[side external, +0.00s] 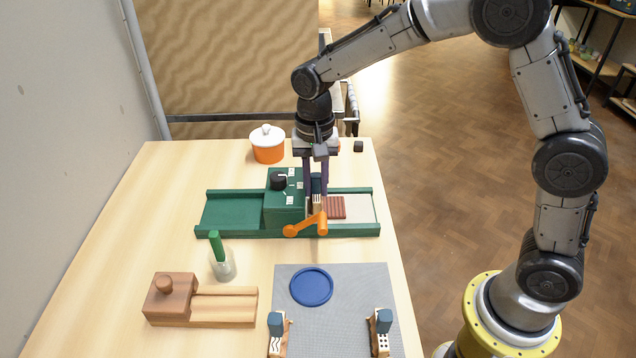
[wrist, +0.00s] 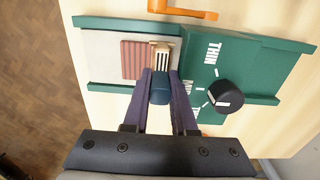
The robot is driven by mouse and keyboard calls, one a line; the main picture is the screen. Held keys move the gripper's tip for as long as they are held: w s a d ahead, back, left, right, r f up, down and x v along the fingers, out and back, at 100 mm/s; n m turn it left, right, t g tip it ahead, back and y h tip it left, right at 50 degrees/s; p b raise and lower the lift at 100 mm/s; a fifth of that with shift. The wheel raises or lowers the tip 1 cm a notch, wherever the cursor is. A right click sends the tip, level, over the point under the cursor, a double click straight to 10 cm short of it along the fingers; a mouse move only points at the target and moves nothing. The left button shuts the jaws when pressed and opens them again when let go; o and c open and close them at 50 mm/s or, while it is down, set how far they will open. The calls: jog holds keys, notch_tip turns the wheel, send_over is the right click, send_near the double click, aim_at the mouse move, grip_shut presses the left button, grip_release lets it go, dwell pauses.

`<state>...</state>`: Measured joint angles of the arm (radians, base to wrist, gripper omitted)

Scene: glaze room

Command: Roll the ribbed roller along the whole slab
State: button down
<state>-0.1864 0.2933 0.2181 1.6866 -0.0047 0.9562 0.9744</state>
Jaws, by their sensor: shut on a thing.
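My gripper (side external: 316,190) is shut on the blue handle (wrist: 160,88) of the ribbed roller, whose pale ribbed head (wrist: 160,54) points away from the fingers. In the side view the roller (side external: 317,203) is partly hidden by the fingers and the orange crank. The red-brown slab (side external: 336,207) lies on a pale sheet on the green machine's bed, to the right of the roller. In the wrist view the slab (wrist: 135,60) shows parallel lines, and the roller head is at its right edge. I cannot tell whether the head touches the slab.
The green machine's housing (side external: 284,208) with a black dial stands just left of the roller; the orange crank (side external: 307,226) sticks out in front. Two other blue-handled tools (side external: 276,330) (side external: 381,330) and a blue disc (side external: 311,287) are on the grey mat. An orange pot (side external: 268,150) stands behind.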

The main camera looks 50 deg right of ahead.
jog(key=shift+w+a, duration=0.3)
jog(key=shift+w+a+r, duration=0.1)
jog(key=shift+w+r, duration=0.05)
jog(key=shift+r, duration=2.1)
